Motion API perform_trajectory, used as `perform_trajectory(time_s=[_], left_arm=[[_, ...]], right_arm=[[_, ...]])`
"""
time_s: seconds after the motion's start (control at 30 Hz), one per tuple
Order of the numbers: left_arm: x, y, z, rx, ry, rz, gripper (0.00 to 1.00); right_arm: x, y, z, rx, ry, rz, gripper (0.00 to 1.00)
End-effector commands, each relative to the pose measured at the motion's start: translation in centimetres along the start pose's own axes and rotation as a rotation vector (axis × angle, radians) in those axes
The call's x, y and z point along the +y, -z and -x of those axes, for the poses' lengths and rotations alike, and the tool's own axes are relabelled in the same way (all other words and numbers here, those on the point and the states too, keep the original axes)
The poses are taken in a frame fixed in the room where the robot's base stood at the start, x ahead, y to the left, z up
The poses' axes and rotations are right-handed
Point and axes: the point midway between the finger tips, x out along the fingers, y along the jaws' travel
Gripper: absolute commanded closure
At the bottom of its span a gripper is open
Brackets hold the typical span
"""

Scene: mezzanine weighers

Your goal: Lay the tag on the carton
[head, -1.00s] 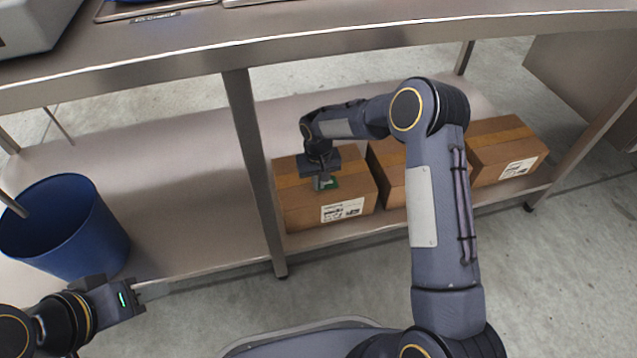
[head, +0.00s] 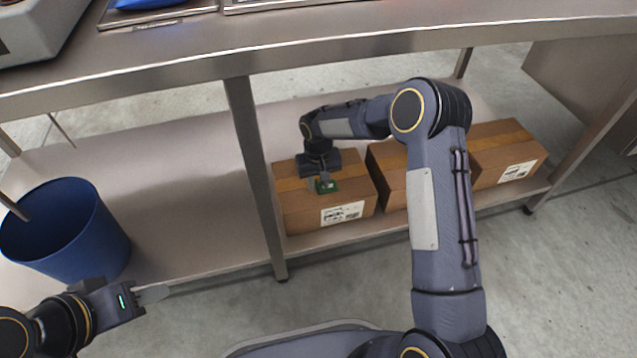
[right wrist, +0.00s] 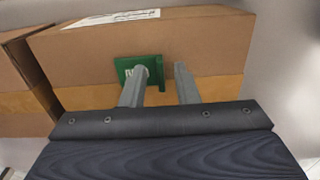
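The green tag (head: 328,186) lies on the top of the left carton (head: 299,205), near its brown tape band. In the right wrist view the tag (right wrist: 141,71) shows flat against the carton (right wrist: 215,45), partly hidden behind one finger. My right gripper (head: 318,184) is low over the carton top. In the right wrist view its two fingers (right wrist: 160,80) stand apart, with a gap between them beside a raised green edge of the tag. My left gripper (head: 152,295) is at the lower left, away from the cartons; its finger opening is not clear.
Two more cartons (head: 388,176) (head: 507,150) stand to the right on the lower shelf (head: 185,170). A table leg (head: 254,170) rises just left of the tagged carton. A blue bin (head: 66,232) stands at the left. The tabletop edge (head: 330,52) runs above the shelf.

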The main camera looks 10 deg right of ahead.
Motion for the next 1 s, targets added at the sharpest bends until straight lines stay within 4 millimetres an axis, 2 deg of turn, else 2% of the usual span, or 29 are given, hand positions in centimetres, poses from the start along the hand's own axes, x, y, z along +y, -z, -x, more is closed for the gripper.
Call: perform_trajectory(time_s=[0.03, 0.2, 0.33, 1.0], left_arm=[[0.3, 0.3, 0.7, 0.0, 0.0, 0.0, 0.64], [0.8, 0.9, 1.8, 0.0, 0.0, 0.0, 0.64], [1.0, 1.1, 2.3, 0.0, 0.0, 0.0, 0.64], [1.0, 1.1, 2.2, 0.0, 0.0, 0.0, 0.64]], right_arm=[[0.0, 0.1, 1.3, 0.003, 0.0, 0.0, 0.72], [0.0, 0.0, 4.4, 0.003, 0.0, 0.001, 0.72], [0.0, 0.0, 5.9, 0.002, 0.001, 0.0, 0.72], [0.0, 0.0, 6.1, 0.001, 0.001, 0.0, 0.72]])
